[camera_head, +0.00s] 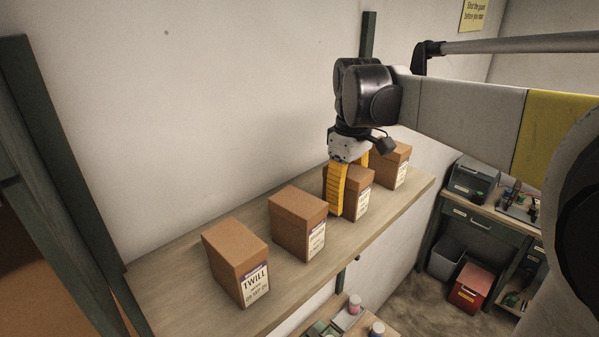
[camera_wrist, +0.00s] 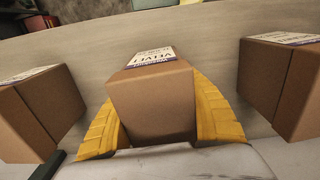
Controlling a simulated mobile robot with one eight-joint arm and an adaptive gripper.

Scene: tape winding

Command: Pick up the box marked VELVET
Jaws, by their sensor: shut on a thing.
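A brown cardboard box (camera_head: 358,182) with a white label on its front stands third from the left on the wooden shelf. The box appears to rest on the shelf.
A box marked TWILL (camera_head: 235,262) stands leftmost on the shelf (camera_head: 180,300). Another box (camera_head: 297,222) stands left of the gripped one, and one (camera_head: 395,163) close to its right. A wall backs the shelf. A workbench (camera_head: 490,220) is lower right.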

